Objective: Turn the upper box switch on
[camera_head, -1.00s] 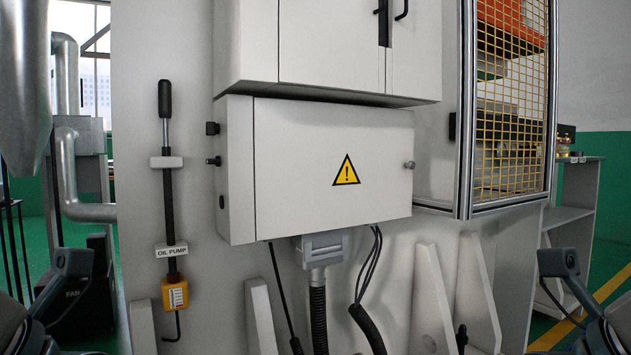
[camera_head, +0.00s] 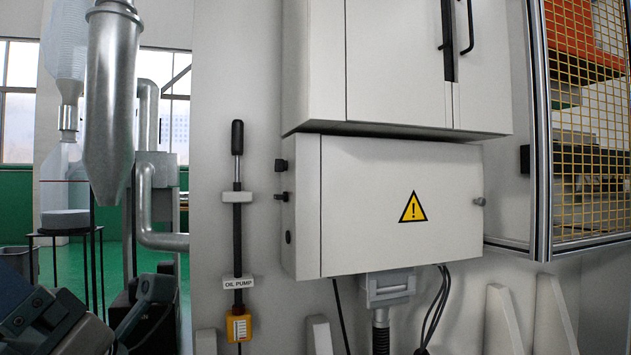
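A light grey electrical box (camera_head: 375,240) with a yellow warning triangle (camera_head: 413,207) hangs on the machine wall. Two small black switches stick out of its left side, an upper one (camera_head: 281,165) and a lower one (camera_head: 281,196). Both are small, and I cannot tell their on or off position. Dark parts of my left arm show at the bottom left, well to the left of the box and below the switches. No fingertips of my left gripper show. My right arm and gripper are out of view.
A larger grey cabinet (camera_head: 395,65) hangs directly above the box. The oil pump lever (camera_head: 238,190) stands upright on the wall left of the box. A yellow mesh guard (camera_head: 590,130) is on the right. Metal ducting (camera_head: 110,110) stands at the left.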

